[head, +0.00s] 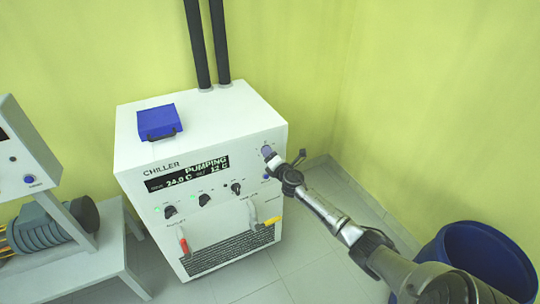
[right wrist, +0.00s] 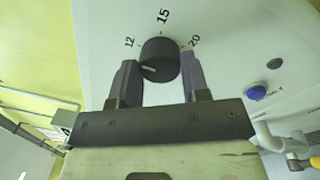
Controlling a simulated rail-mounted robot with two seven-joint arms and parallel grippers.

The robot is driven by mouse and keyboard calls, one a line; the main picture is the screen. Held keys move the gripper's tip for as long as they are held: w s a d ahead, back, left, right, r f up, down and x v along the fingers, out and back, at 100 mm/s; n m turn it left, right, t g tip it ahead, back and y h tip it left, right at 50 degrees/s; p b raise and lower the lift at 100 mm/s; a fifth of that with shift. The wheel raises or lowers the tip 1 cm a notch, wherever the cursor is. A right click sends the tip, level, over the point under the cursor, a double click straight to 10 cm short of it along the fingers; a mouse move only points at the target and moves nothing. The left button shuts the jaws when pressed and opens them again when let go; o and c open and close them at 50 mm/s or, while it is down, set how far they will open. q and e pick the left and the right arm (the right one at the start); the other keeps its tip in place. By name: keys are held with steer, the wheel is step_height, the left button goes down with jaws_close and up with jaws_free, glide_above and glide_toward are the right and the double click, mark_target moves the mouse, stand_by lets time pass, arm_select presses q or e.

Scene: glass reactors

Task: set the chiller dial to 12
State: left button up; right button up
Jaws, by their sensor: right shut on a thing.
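The white chiller (head: 215,125) stands against the wall, and its display (head: 187,173) reads PUMPING, 24.0 C and what looks like a set value of 12 C. The chiller dial (right wrist: 159,58) is a black round knob with a pale pointer mark, among printed numbers 12, 15 and 20. The mark slants across the knob's face; I cannot tell exactly which number it lines up with. My right gripper (right wrist: 160,80) is shut on the dial, one finger on each side. In the head view my right gripper (head: 269,156) covers the dial at the panel's upper right. My left gripper is out of view.
A blue button (right wrist: 257,91) sits on the panel near the dial. Lower on the front are black knobs, a red handle (head: 183,244) and a yellow handle (head: 270,221). A blue box (head: 158,122) lies on top. A blue barrel (head: 480,250) stands at lower right.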

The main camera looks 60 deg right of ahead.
stand_by(0.4)
steer(key=o, duration=0.9)
steer(key=shift+p+v, duration=1.65)
steer(key=shift+v, duration=5.25)
